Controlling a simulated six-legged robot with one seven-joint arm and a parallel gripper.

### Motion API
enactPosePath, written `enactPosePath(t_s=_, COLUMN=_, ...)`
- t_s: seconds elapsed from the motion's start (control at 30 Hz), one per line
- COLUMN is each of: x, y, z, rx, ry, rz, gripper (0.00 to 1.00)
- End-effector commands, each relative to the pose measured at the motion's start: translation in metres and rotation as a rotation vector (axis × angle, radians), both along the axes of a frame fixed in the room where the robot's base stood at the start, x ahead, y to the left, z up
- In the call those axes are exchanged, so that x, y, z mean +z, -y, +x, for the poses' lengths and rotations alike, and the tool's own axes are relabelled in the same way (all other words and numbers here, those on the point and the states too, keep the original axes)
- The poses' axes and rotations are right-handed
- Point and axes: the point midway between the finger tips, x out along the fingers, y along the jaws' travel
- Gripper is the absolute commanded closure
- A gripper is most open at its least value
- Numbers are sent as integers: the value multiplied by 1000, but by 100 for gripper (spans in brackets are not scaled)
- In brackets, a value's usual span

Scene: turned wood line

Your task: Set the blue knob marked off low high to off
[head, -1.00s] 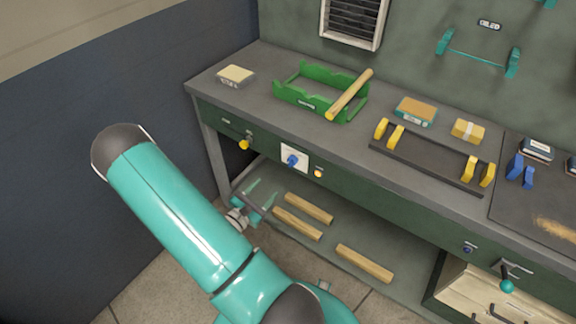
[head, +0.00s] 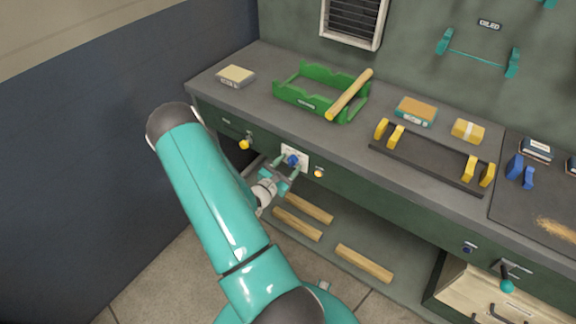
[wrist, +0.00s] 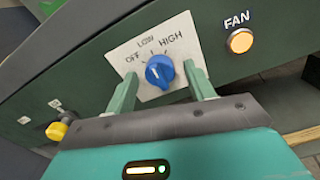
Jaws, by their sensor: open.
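The blue knob (wrist: 159,70) sits on a white plate (wrist: 150,52) marked OFF, LOW and HIGH, on the green bench front. A small pale mark shows on the knob, but I cannot tell for sure which word it points at. In the head view the knob (head: 292,160) is partly framed by my gripper (head: 285,168). In the wrist view my gripper (wrist: 160,76) is open, with one teal finger at each side of the knob. Both fingers look apart from it, and nothing is held.
An orange lit FAN button (wrist: 240,40) is right of the plate. A yellow knob (wrist: 57,131) is to its left. The bench top (head: 240,110) is above, and a lower shelf (head: 350,235) with several wood pieces is below.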

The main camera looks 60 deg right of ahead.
Motion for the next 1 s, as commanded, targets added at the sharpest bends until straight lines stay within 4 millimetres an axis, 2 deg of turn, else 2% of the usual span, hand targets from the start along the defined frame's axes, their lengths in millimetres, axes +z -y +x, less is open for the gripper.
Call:
enactPosePath(t_s=0.2, x=0, y=0, z=0, rx=0, ry=0, rz=0, gripper=46)
enactPosePath(t_s=0.27, x=0, y=0, z=0, rx=0, ry=0, rz=0, gripper=56)
enactPosePath(t_s=0.43, x=0, y=0, z=0, rx=0, ry=0, rz=0, gripper=90)
enactPosePath(t_s=0.47, x=0, y=0, z=0, rx=0, ry=0, rz=0, gripper=91)
enactPosePath(t_s=0.77, x=0, y=-1, z=1, rx=1, ry=-30, rz=6, gripper=91)
enactPosePath(t_s=1.0, x=0, y=-1, z=1, rx=3, ry=-146, rz=23, gripper=91)
